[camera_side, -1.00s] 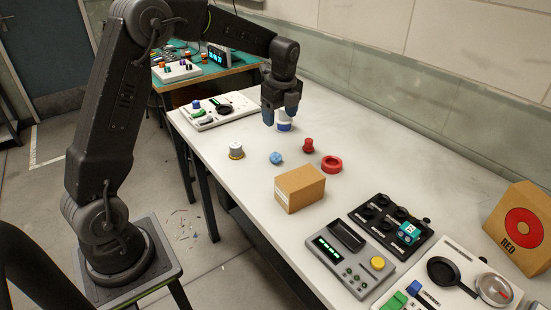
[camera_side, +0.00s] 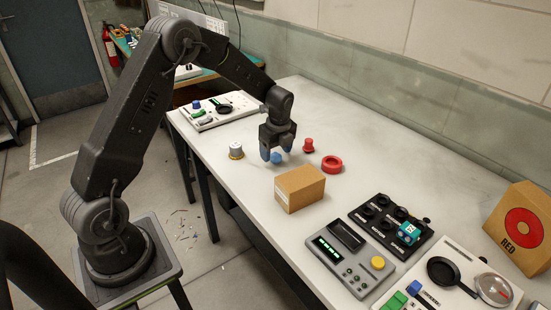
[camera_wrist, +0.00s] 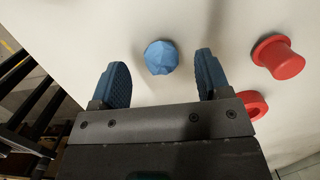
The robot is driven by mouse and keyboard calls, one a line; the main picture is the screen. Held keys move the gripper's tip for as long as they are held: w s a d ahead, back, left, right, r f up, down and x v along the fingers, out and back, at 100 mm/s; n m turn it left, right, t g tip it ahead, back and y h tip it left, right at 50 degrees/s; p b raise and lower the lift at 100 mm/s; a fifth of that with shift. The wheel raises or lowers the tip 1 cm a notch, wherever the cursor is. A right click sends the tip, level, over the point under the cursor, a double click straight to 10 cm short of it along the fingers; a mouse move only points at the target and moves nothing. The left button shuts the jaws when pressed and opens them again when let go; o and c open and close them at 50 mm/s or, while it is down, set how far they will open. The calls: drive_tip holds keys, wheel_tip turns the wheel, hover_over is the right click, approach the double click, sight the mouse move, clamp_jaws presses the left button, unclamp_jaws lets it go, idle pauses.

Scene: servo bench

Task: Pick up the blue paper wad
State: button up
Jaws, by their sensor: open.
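The blue paper wad (camera_wrist: 161,57) is a small, faceted ball on the white table. In the wrist view it lies between the lines of my two blue fingers, a little beyond their tips. My gripper (camera_wrist: 160,68) is open and empty, with the wad closer to the middle than to either finger. In the side view my gripper (camera_side: 271,156) hangs low over the table, and the wad (camera_side: 277,157) shows at its fingertips, partly covered by them. I cannot tell the exact height left between fingertips and table.
A red spool-shaped piece (camera_side: 308,146) and a red ring (camera_side: 332,164) stand just right of my gripper. A cardboard box (camera_side: 300,188) is in front.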

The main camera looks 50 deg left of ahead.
drive_tip(key=shift+a+f, duration=0.15)
drive_tip(key=shift+f, duration=0.75)
drive_tip(key=shift+c, duration=0.2)
drive_tip(key=c, duration=1)
drive_tip(key=shift+o, duration=0.2)
